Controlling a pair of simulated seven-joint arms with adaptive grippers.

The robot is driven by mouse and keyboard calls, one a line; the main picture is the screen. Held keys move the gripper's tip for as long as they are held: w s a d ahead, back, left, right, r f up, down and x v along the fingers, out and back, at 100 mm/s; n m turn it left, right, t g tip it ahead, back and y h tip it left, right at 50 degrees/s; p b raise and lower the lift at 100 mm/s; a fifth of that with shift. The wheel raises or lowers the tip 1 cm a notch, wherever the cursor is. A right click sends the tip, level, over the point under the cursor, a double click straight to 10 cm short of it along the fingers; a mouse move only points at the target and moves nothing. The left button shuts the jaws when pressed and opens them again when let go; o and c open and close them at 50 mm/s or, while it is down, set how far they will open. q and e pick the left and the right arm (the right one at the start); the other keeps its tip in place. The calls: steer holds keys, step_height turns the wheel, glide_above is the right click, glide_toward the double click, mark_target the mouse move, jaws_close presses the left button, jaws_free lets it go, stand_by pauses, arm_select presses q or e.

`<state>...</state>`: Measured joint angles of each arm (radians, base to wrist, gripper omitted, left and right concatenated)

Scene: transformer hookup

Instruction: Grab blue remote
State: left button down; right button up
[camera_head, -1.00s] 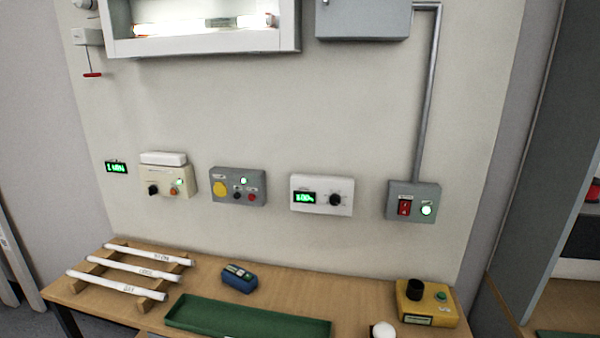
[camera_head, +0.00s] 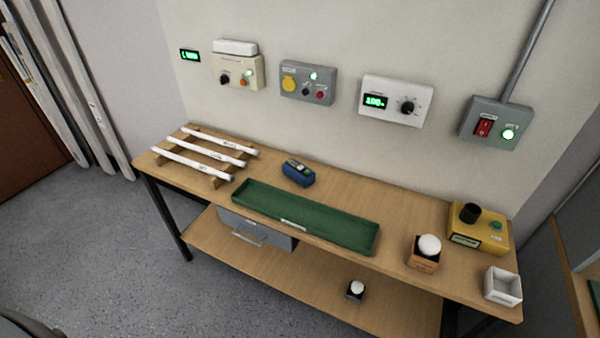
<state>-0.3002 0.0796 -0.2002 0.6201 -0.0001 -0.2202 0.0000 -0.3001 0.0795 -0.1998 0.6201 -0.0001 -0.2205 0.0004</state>
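The blue remote (camera_head: 298,173) is a small dark blue handheld block with a grey face. It lies on the wooden workbench (camera_head: 350,185), behind the green tray and right of the rack of white tubes. Nothing touches it and it is fully visible. Neither of my grippers shows in the head view. A dark curved shape at the bottom left corner cannot be made out.
A green tray (camera_head: 258,204) lies along the bench front. White tubes (camera_head: 205,157) rest on a wooden rack at left. A yellow box (camera_head: 478,228), an orange box with a white knob (camera_head: 424,253) and a white open box (camera_head: 503,287) stand at right. Control boxes hang above.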

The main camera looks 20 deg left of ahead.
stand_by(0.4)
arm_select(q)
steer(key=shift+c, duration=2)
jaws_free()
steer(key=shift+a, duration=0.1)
